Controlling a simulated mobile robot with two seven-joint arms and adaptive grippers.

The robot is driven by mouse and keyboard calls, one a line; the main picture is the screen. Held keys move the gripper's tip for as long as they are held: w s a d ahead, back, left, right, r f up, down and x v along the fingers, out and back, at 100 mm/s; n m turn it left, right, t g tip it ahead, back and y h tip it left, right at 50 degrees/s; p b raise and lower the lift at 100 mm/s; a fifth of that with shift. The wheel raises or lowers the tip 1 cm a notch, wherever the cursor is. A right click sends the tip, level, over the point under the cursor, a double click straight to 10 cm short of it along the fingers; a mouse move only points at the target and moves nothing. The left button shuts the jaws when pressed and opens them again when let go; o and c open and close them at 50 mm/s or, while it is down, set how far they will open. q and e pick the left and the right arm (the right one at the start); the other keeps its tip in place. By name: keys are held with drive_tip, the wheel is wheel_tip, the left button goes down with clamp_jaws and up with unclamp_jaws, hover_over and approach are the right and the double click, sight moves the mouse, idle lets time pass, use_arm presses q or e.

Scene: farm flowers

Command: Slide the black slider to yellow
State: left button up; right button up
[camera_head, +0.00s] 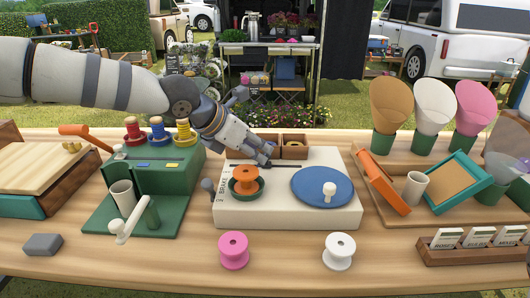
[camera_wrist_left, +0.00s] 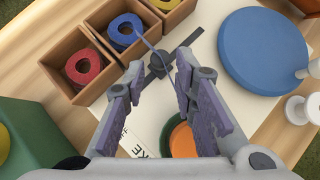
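The black slider (camera_wrist_left: 157,64) is a small dark knob on a dark slot (camera_wrist_left: 146,80) in the cream box (camera_head: 228,212). In the left wrist view it lies between or just beyond my left gripper's fingertips; contact cannot be told. My left gripper (camera_wrist_left: 158,72) is open, its two purple-padded fingers apart. In the head view my left gripper (camera_head: 264,158) hangs at the back edge of the cream box, hiding the slider. Behind the slot, wooden compartments hold a red roll (camera_wrist_left: 84,67), a blue roll (camera_wrist_left: 125,30) and a yellow roll (camera_wrist_left: 165,4). My right gripper is not seen.
On the cream box are an orange spool (camera_head: 245,181) in a green dish and a blue disc (camera_head: 322,186) with a white knob. A green stand (camera_head: 160,175) is left; pink (camera_head: 234,250) and white (camera_head: 339,251) spools stand in front. Paper cones (camera_head: 433,107) stand right.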

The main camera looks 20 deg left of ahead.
use_arm(q)
drive_tip(key=shift+x, duration=0.95)
drive_tip(key=shift+w+d+f, duration=0.15)
drive_tip(key=shift+w+f, duration=0.1)
drive_tip(key=shift+w, duration=0.1)
clamp_jaws()
drive_tip(key=shift+w+d, duration=0.25)
drive_tip(key=shift+d, duration=0.7)
drive_tip(key=shift+w+d, duration=0.25)
drive_tip(key=shift+d, duration=0.65)
drive_tip(key=shift+a, duration=0.1)
unclamp_jaws()
